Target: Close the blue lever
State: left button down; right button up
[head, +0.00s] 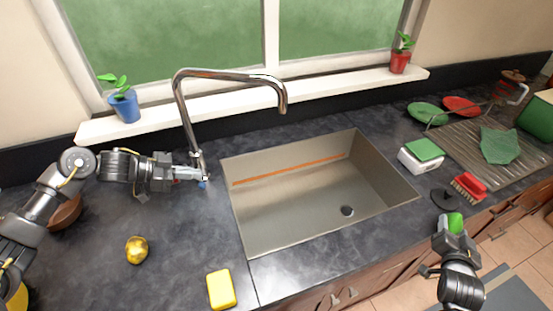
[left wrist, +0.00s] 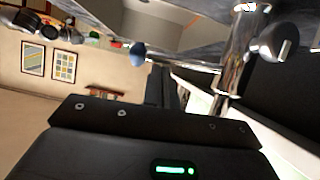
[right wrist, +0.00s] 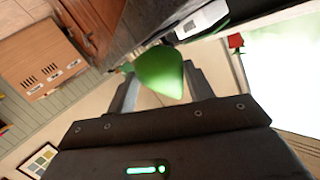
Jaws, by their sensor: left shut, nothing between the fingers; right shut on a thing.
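The chrome faucet (head: 181,105) stands behind the sink's left corner. Its blue lever tip (head: 202,184) shows low beside my left gripper (head: 192,173). In the left wrist view the blue tip (left wrist: 137,54) sits at the end of a thin chrome rod reaching out from the faucet post (left wrist: 236,60). My left gripper is shut and empty, close to the faucet base; I cannot tell whether it touches the lever. My right gripper (head: 453,230) is shut on a smooth green thing (head: 455,222), off the counter's front edge. The green thing also shows in the right wrist view (right wrist: 160,72).
The sink (head: 300,190) is empty. A yellow sponge (head: 221,289) and a gold round thing (head: 137,250) lie on the left counter. A red brush (head: 468,186), a white box with a green top (head: 421,155) and a drying rack (head: 470,150) are at right.

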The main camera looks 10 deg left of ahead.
aim_at(460, 218)
pick_arm(q)
jog(key=shift+r, duration=0.1)
pick_arm(e)
jog(key=shift+r, duration=0.15)
